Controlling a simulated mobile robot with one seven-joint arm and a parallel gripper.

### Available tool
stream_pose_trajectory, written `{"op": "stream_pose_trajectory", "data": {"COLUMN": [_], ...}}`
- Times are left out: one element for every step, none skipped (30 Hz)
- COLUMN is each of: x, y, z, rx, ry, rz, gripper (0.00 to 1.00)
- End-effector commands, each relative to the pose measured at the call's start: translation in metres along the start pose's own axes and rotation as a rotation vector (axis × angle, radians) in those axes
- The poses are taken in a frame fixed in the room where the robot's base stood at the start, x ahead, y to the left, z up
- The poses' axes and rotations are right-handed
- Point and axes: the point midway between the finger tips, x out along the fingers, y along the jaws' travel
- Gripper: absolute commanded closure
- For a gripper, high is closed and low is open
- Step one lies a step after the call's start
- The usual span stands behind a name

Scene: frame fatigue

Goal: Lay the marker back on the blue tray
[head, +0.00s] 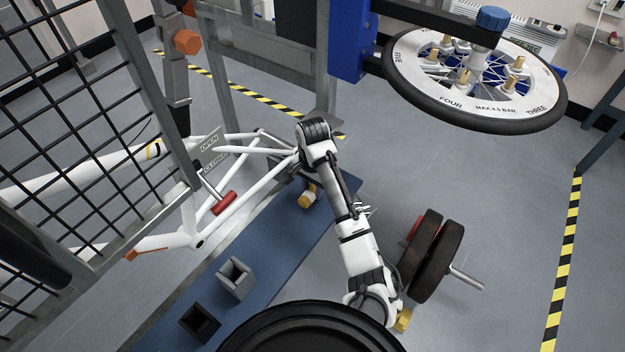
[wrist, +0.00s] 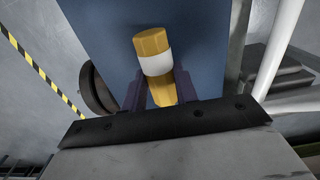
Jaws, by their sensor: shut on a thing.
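The marker (wrist: 155,62), a yellow faceted cylinder with a white band, is between the two dark fingers of my gripper (wrist: 160,87) in the wrist view. My gripper is shut on it. In the head view, the marker (head: 306,200) shows as a small yellow and white piece below the bent arm, over the far part of the long blue tray (head: 262,258). The tray's blue surface (wrist: 105,40) also lies behind the marker in the wrist view. I cannot tell whether the marker touches it. My arm hides most of the gripper in the head view.
A grey square holder (head: 235,278) and a black square holder (head: 200,322) stand on the tray's near part. A white bicycle frame (head: 180,238) with a red-handled lever (head: 223,203) is close on the left. Dark round weights (head: 437,257) stand right of my arm.

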Motion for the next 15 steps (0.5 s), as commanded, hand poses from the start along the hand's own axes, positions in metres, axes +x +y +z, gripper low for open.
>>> {"op": "stream_pose_trajectory", "data": {"x": [0.0021,0.0026,0.0030,0.0030,0.0030,0.0029,0.0028,0.0028,0.0028,0.0029,0.0032,0.0042,0.0050,0.0059,0.0057], "y": [0.0000,0.0001,0.0001,0.0001,0.0001,0.0001,0.0000,0.0000,0.0000,0.0000,0.0000,-0.0001,-0.0002,-0.0002,-0.0001], "z": [0.0002,0.0002,0.0001,0.0000,0.0000,0.0000,0.0000,0.0000,0.0000,0.0000,0.0001,0.0002,0.0003,0.0002,-0.0001], "rx": [0.000,0.000,0.000,0.000,0.000,0.000,0.000,0.000,0.000,0.000,0.000,0.000,0.000,0.000,0.000], "ry": [-0.001,0.000,0.000,0.000,0.000,0.001,0.000,0.000,0.000,0.000,0.000,0.000,-0.001,-0.001,0.000], "rz": [0.000,0.000,0.000,0.000,0.000,0.000,0.000,0.000,0.000,0.000,0.000,0.000,0.000,-0.001,-0.001], "gripper": [1.00,1.00,1.00,1.00,1.00,1.00,1.00,1.00,1.00,1.00,1.00,1.00,1.00,1.00,0.67]}}
